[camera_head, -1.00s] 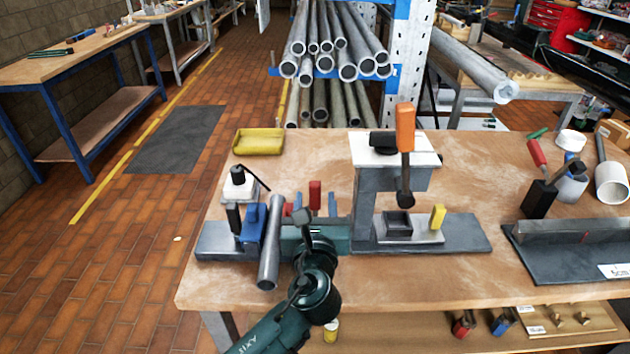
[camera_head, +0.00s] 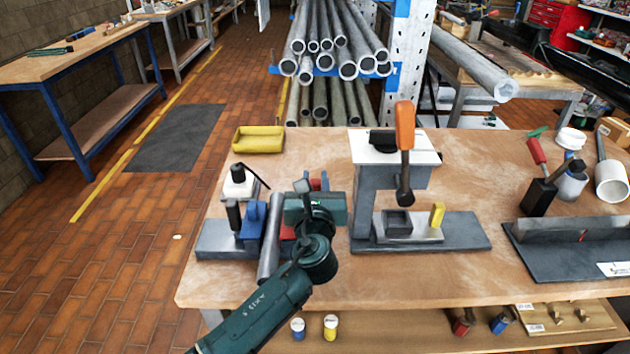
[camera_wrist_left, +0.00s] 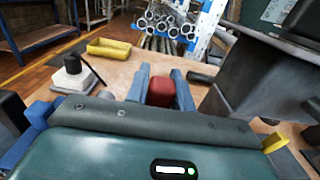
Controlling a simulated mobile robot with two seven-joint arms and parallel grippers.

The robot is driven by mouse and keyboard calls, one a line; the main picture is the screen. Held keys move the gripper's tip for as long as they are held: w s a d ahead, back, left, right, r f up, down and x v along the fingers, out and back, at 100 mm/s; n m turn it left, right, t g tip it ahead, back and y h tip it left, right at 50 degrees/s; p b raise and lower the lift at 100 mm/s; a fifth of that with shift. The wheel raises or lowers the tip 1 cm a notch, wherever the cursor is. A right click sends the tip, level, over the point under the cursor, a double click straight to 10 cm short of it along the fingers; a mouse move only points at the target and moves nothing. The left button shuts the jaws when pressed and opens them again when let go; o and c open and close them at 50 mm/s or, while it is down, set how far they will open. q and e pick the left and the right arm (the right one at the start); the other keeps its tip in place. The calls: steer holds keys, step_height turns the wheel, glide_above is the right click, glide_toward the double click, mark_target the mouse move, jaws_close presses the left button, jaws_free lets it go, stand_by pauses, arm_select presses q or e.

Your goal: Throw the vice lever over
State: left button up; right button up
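The bench vice (camera_head: 252,226) is at the left of the table in the head view, with blue jaws and a grey tube (camera_head: 269,250) standing at a slant in front of it. The vice lever's red grip (camera_head: 316,184) is partly hidden behind my left gripper (camera_head: 317,182). In the left wrist view the red grip (camera_wrist_left: 161,92) sits between the two blue fingers of my left gripper (camera_wrist_left: 160,84), with no clear gap at either side. The lever's lower part is hidden by the gripper body. My right gripper is not in view.
A press (camera_head: 375,195) with an orange-handled lever (camera_head: 405,125) and a yellow block (camera_head: 437,215) stands close right of my gripper. A yellow tray (camera_head: 258,139) lies behind. A dark plate (camera_head: 535,262) and tools are at the right. The table front is clear.

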arm_select(q)
jaws_close()
